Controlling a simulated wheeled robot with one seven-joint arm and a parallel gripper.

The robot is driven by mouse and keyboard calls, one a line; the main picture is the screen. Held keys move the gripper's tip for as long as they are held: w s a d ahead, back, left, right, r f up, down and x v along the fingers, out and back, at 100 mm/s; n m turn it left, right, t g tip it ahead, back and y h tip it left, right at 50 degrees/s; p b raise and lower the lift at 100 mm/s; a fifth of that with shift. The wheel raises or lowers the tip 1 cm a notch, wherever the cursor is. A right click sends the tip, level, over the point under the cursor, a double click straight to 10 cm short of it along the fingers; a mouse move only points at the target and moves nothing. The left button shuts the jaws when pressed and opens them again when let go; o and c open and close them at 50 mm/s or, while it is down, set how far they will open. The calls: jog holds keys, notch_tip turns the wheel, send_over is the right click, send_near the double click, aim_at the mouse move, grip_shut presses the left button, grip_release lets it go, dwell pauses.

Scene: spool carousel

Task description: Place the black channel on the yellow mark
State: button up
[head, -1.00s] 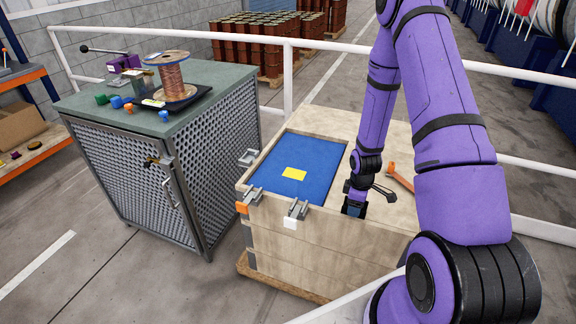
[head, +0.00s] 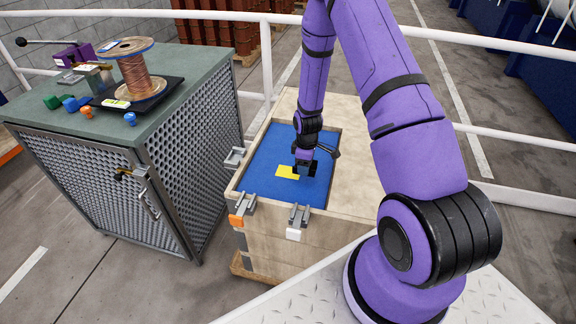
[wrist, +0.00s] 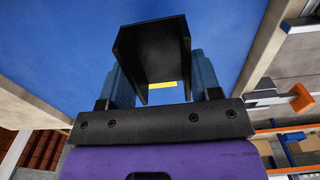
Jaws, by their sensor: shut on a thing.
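My gripper (head: 304,163) is shut on the black channel (wrist: 155,45), over the blue panel. In the wrist view the channel sits between the two blue-grey fingers of my gripper (wrist: 163,78), its open side facing the camera. In the head view the black channel (head: 311,170) shows only as a small dark piece at my fingertips. The yellow mark (head: 286,172) lies on the blue panel just left of the channel, partly covered by my gripper. In the wrist view a strip of the yellow mark (wrist: 162,85) shows below the channel. I cannot tell whether the channel touches the panel.
The blue panel (head: 262,180) is sunk in the top of a wooden crate (head: 353,150). Metal latches, one with an orange end (head: 236,220), stand on the crate's edge. A green-topped cabinet (head: 190,105) with a copper spool (head: 140,78) stands left. White rails run behind.

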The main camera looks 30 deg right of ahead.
send_over(289, 172)
jog(key=shift+f, duration=2.05)
jog(key=shift+f, duration=0.15)
jog(key=o, duration=0.9)
